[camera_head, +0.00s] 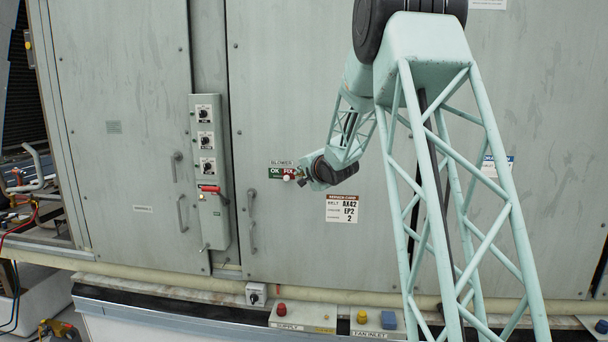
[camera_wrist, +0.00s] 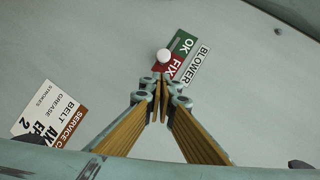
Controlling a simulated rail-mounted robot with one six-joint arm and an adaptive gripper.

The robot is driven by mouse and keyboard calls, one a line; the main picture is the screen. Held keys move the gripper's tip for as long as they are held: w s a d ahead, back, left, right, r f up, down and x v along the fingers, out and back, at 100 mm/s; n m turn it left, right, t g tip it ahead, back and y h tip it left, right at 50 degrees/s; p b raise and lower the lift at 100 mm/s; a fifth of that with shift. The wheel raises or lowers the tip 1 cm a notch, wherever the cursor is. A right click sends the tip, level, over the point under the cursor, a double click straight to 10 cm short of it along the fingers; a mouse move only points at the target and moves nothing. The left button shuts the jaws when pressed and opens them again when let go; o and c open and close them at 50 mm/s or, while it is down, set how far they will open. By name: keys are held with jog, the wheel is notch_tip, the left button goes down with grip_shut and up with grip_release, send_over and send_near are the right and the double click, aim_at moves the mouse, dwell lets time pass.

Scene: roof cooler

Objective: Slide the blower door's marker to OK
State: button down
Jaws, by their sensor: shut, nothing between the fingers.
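The marker plate (camera_head: 276,172) is on the right-hand door under a BLOWER label (camera_head: 281,162); its left half is green with OK, its right half red with FIX. In the wrist view the plate (camera_wrist: 187,42) appears turned. The marker's round white knob (camera_head: 287,177) sits at the FIX side in the head view. The knob also shows in the wrist view (camera_wrist: 164,56), just beyond my fingertips. My gripper (camera_head: 302,177) is shut and empty, right of the knob in the head view. In the wrist view a small gap shows between the fingertips (camera_wrist: 160,88) and the knob; contact cannot be confirmed.
A service card (camera_head: 342,208) is on the door below right of my gripper. A control box (camera_head: 209,170) with several dials and a red handle stands left of the plate. A door handle (camera_head: 251,221) is below left. The door face around the plate is flat and clear.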

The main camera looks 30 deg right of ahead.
aim_at(287, 178)
jog(key=shift+w+a+f, duration=0.35)
jog(key=shift+w+a, duration=0.15)
jog(key=shift+w+a+f, duration=0.3)
jog(key=shift+w+a, duration=0.2)
jog(key=shift+w, duration=0.15)
